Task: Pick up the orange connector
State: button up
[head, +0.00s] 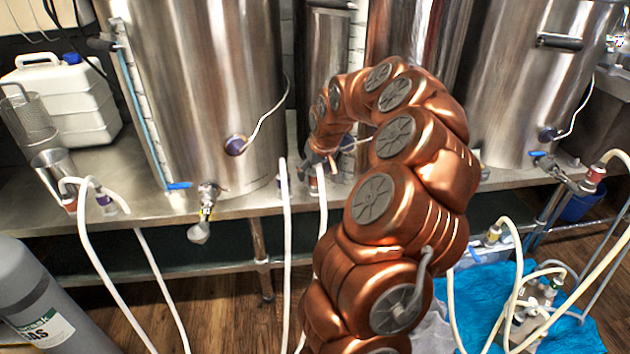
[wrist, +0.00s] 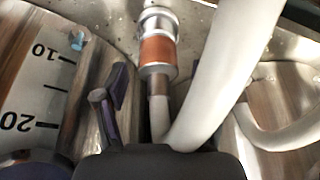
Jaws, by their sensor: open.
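In the wrist view, the orange connector (wrist: 157,52) is a metal fitting with an orange band, at the top centre. A white hose runs from its lower end toward the bottom of the view. My gripper (head: 320,165) is at the steel shelf between the vessels in the head view, partly hidden by my copper arm. In the wrist view, one purple finger (wrist: 118,88) shows left of the connector, apart from it. The other finger is hidden, seemingly behind a thick white hose (wrist: 228,65). The gripper is open and holds nothing. I cannot pick out this connector in the head view.
Large steel vessels (head: 205,90) stand on the steel shelf (head: 150,207), with taps and hoses in front. The thick hose crosses close beside the connector in the wrist view. A grey cylinder (head: 45,300) stands lower left. A blue cloth (head: 480,290) lies lower right.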

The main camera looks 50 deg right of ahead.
jog(key=shift+b+x, duration=0.4)
jog(key=shift+x, duration=1.1)
jog(key=shift+s, duration=0.1)
grip_shut()
